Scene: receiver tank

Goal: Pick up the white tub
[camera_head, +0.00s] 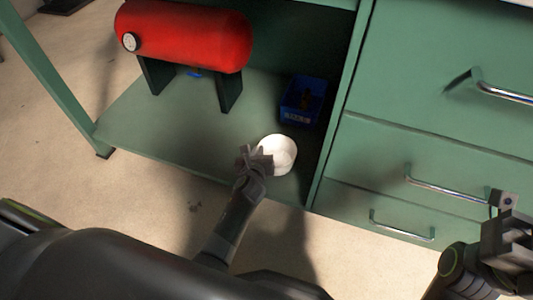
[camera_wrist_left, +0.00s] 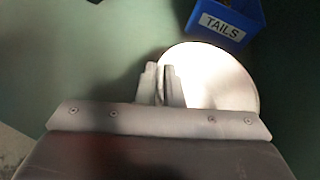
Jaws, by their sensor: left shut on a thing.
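The white tub (camera_head: 279,152) is round and sits on the green lower shelf near its front edge, left of the drawers. It also shows in the left wrist view (camera_wrist_left: 215,80), with its left edge at the fingers. My left gripper (camera_head: 256,158) is at the tub's left side, its two fingers close together and shut on the tub's wall; the fingers also show in the left wrist view (camera_wrist_left: 166,84). Part of the wall is hidden by them. My right gripper (camera_head: 508,245) is at the right edge of the head view, away from the tub; its fingers are unclear.
A blue bin (camera_head: 300,103) labelled TAILS stands just behind the tub. A red tank (camera_head: 185,37) on dark legs stands at the back left of the shelf (camera_head: 150,115). Green drawers (camera_head: 400,150) with metal handles are on the right. The shelf left of the tub is clear.

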